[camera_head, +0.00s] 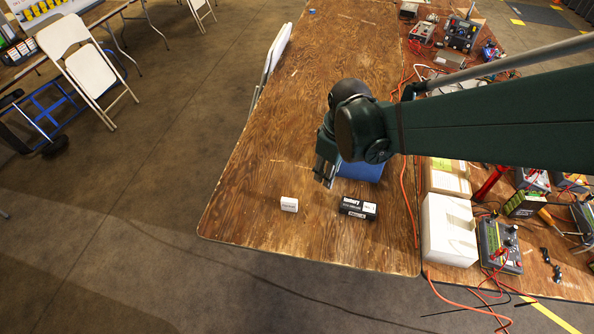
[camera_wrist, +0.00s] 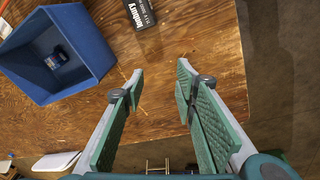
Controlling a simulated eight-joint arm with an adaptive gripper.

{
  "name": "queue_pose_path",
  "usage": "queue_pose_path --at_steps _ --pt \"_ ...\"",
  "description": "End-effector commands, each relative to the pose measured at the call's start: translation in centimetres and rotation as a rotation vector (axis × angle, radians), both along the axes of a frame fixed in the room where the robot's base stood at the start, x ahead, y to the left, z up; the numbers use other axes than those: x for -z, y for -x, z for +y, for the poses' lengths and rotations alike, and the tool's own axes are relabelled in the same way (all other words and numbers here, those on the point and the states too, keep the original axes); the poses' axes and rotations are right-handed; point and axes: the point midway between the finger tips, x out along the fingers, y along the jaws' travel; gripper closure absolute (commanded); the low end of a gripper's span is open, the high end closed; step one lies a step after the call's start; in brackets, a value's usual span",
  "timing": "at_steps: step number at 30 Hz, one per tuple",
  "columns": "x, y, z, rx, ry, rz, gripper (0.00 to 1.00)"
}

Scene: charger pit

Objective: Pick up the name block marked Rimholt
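A small white block (camera_head: 289,204) lies on the wooden table near its front edge; its lettering is too small to read. A black block (camera_head: 358,208) with white lettering, seemingly ending in "nbury", lies to its right; it also shows at the top of the wrist view (camera_wrist: 148,10). I cannot read Rimholt on any block. My gripper (camera_head: 325,176) is above the table, beyond the two blocks and beside a blue bin (camera_head: 362,174). In the wrist view its fingers (camera_wrist: 160,74) are apart with nothing between them. The white block is not in the wrist view.
The blue bin (camera_wrist: 92,32) holds a small dark blue item (camera_wrist: 56,58). A white box (camera_head: 448,230), meters and orange cables crowd the right side. A small blue object (camera_head: 312,11) lies at the far end. The table's left middle is clear.

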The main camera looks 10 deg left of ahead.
Motion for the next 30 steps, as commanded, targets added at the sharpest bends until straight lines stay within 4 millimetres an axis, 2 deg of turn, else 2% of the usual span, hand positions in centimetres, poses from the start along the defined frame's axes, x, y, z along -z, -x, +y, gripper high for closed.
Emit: queue_pose_path --at_steps 6,18,24,30 --pt "3.0 -0.5 3.5 -0.123 0.032 0.038 0.71" --pt "8.9 -0.2 9.5 -0.343 0.085 0.107 0.71" --pt "11.2 0.3 11.5 -0.424 0.104 0.134 0.71" --pt "12.2 0.5 12.3 -0.457 0.111 0.144 0.71"
